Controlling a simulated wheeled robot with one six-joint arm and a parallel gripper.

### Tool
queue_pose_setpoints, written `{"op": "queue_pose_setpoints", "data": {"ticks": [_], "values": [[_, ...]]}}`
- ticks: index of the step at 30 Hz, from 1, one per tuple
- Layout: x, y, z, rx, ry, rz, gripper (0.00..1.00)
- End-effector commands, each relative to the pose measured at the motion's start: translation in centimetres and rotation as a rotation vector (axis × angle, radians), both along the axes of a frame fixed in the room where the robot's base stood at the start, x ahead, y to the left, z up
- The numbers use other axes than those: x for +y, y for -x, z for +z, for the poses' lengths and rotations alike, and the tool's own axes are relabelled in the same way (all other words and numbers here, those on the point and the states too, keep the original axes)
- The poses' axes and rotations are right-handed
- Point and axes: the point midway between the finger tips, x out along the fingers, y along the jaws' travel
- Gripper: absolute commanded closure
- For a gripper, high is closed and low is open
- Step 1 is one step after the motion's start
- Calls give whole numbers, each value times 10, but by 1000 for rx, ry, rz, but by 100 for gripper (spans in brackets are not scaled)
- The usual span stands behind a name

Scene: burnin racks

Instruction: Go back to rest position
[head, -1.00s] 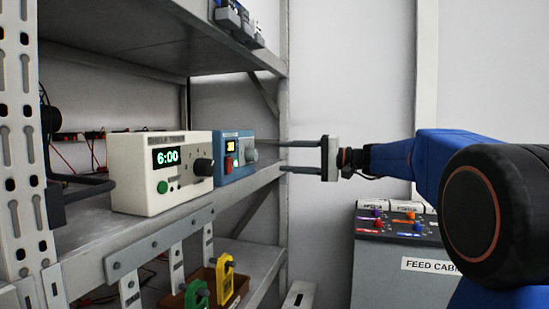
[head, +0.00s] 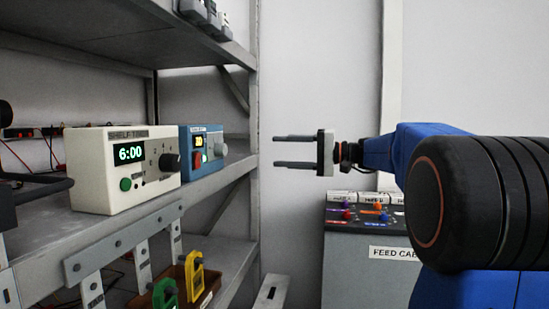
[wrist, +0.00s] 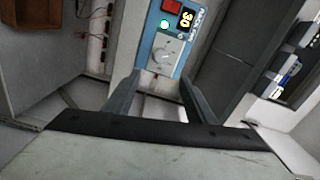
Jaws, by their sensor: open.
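My gripper (head: 277,151) is open and empty in the head view. Its two fingers point left towards the shelf, with a gap between the fingertips and the blue box. The blue box (head: 187,136) has a lit yellow display, a red switch, a green light and a grey knob. It stands on the middle shelf beside a cream timer box (head: 88,190) that reads 6:00. In the wrist view the blue box (wrist: 146,55) shows ahead between the fingers, with its green light lit and its knob near the fingertips' line of sight.
The metal rack (head: 225,183) fills the left side. Yellow (head: 194,275) and green (head: 165,295) padlock-like parts are at a brown bin below the shelf. A grey feed cabinet (head: 350,270) with coloured plugs stands below my arm. The wall side between rack and cabinet is open.

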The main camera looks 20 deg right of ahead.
Motion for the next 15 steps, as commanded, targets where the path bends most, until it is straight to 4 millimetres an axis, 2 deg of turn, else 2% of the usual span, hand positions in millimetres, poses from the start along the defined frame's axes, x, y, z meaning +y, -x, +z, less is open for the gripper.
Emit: {"op": "queue_pose_setpoints", "data": {"ticks": [5, 8, 11, 15], "values": [[1, 0, 0, 1, 2, 1, 50], [11, 5, -8, 21, 21, 6, 50], [36, 19, -30, 77, 81, 18, 50], [82, 56, -84, 194, 231, 42, 50]]}}
